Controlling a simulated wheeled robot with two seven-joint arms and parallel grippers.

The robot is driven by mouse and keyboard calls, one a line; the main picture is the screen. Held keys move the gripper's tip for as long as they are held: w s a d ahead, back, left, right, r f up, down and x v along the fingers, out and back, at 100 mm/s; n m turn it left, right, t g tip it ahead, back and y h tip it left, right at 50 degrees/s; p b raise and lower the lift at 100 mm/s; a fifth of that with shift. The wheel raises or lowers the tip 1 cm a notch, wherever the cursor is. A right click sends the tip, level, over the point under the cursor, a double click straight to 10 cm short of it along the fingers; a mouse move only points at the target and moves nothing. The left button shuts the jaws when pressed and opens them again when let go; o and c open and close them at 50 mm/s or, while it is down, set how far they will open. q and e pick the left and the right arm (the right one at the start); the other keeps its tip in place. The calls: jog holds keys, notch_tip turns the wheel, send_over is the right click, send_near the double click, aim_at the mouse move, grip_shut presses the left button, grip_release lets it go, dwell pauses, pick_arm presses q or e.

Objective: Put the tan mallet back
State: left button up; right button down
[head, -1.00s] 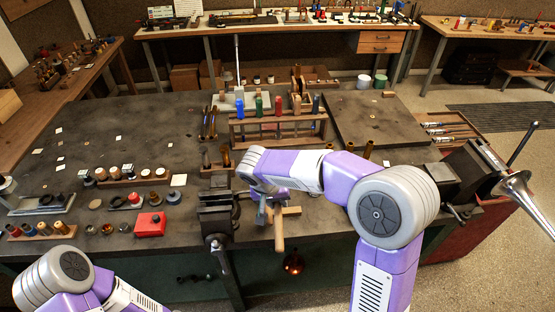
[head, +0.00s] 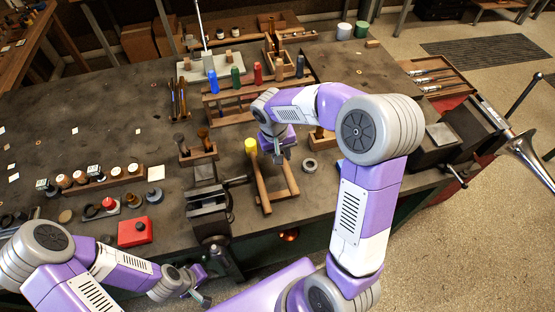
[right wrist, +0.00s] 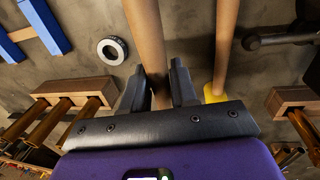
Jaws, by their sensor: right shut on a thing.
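My right gripper (head: 281,156) is shut on a tan wooden handle (right wrist: 148,40), which runs up between its fingers in the right wrist view. In the head view this handle (head: 288,180) slopes down from the gripper over a small wooden rack (head: 275,196); the head of the tool is hidden by the gripper. Beside it, to the left, a yellow-headed mallet (head: 251,147) lies in the same rack. It also shows to the right of the held handle in the right wrist view (right wrist: 216,85). My left gripper (head: 194,285) is low at the bench's front; its finger gap is unclear.
A vise (head: 208,205) stands left of the rack. A metal ring (head: 309,166) lies to its right. A wooden block with tool handles (head: 197,153) and a rack of coloured-handled tools (head: 235,105) stand behind.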

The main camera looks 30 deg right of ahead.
aim_at(282, 173)
notch_tip(282, 173, down, 7)
jog(key=shift+w+f+b, duration=0.1)
jog(key=shift+b, duration=0.4)
jog(key=c, duration=0.9)
grip_release()
jog(key=r, duration=0.4)
jog(key=a+r+p, duration=0.1)
jog(key=r, duration=0.3)
jog(key=r+p, duration=0.1)
jog(key=r, duration=0.3)
jog(key=shift+w+a, duration=0.15)
jog(key=shift+a, duration=0.2)
